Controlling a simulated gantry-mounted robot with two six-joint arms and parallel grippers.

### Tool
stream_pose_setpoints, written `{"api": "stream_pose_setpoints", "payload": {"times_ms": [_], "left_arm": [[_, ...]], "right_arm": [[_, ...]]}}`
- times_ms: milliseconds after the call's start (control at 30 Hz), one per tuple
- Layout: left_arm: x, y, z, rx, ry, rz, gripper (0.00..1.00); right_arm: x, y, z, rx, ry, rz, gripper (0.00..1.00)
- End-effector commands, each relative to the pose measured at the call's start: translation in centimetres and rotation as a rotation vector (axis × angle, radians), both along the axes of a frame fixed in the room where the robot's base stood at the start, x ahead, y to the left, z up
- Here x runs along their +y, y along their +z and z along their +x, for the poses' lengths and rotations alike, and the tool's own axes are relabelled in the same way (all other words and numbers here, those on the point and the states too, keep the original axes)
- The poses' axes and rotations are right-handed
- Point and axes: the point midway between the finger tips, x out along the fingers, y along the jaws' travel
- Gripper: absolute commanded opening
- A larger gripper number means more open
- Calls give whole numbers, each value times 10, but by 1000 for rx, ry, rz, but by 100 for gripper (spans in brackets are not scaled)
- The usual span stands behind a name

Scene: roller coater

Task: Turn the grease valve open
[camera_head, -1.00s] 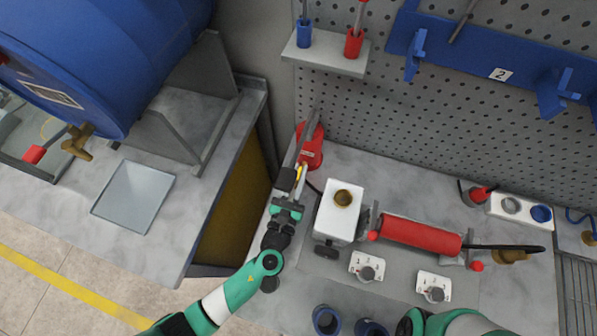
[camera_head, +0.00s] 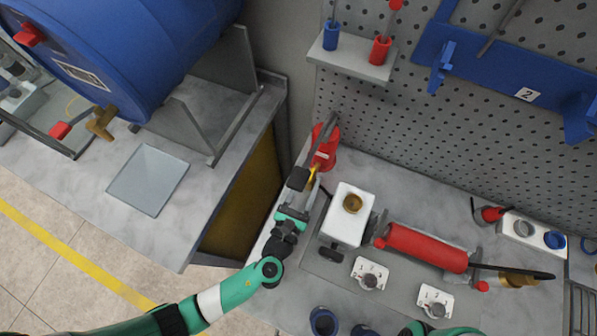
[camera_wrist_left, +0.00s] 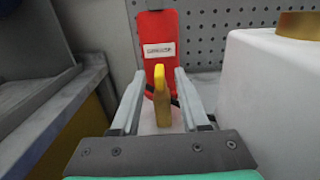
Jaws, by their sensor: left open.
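A yellow lever (camera_head: 313,174), which looks like the grease valve's handle, stands in front of a red grease unit (camera_head: 325,157) at the bench's left end. My left gripper (camera_head: 303,192) is at the near side of the lever, reaching toward the red unit. In the left wrist view the yellow lever (camera_wrist_left: 160,98) stands upright between the two open fingers (camera_wrist_left: 160,100). I see gaps on both sides of it. The red unit (camera_wrist_left: 158,50) with a white label is behind it. The lever's base is partly hidden. My right gripper is outside the view.
A white box with a brass opening (camera_head: 347,217) stands close to the right of my left gripper. A red cylinder (camera_head: 425,247) and switch plates (camera_head: 369,274) are farther right. The pegboard (camera_head: 400,125) rises behind. A blue drum (camera_head: 120,50) is at the upper left.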

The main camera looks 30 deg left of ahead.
Motion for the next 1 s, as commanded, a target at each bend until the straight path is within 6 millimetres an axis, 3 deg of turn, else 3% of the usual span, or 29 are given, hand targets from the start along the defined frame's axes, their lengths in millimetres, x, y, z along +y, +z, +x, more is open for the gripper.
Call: {"api": "stream_pose_setpoints", "payload": {"times_ms": [200,400,1000], "left_arm": [[-11,1,-54,3,-7,2,45],[-15,0,-84,1,-3,0,45],[-15,0,-88,0,1,0,45]], "right_arm": [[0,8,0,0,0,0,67],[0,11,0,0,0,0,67],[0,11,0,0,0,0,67]]}}
